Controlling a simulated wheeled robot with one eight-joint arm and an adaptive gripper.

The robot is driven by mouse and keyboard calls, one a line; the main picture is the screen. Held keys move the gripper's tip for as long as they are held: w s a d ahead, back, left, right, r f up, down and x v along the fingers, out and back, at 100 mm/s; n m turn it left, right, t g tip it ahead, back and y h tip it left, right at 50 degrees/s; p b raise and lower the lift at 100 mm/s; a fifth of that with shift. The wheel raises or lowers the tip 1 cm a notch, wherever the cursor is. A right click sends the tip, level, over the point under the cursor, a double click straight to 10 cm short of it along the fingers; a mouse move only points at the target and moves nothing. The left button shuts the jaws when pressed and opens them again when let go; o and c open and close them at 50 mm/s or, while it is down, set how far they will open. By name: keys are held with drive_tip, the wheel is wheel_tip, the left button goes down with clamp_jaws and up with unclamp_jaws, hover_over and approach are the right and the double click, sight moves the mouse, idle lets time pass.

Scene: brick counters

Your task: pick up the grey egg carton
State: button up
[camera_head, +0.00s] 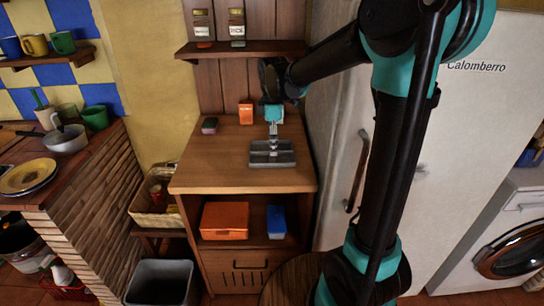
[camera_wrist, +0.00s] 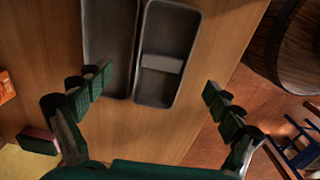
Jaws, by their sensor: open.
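The grey egg carton (camera_head: 271,155) lies on the wooden cabinet top near its front edge. In the wrist view the carton (camera_wrist: 165,85) shows as two dark grey troughs side by side, with a lighter raised band across the right one. My gripper (camera_wrist: 159,90) is open and empty, with one finger on the left and one on the right of the carton's near end. The left finger overlaps the left trough in the picture. In the head view my gripper (camera_head: 273,122) hangs just behind the carton; its fingers are hard to make out.
An orange box (camera_head: 246,112) and a small dark block (camera_head: 209,125) stand behind and left on the cabinet top. A shelf (camera_head: 240,48) with jars hangs above. A white fridge (camera_head: 430,130) stands close on the right. The cabinet top left of the carton is clear.

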wheel_tip(320, 180, down, 5)
drive_tip(key=shift+w+r, duration=0.1)
drive_tip(key=shift+w, duration=0.05)
drive_tip(key=shift+c, duration=0.4)
drive_tip(key=c, duration=0.9)
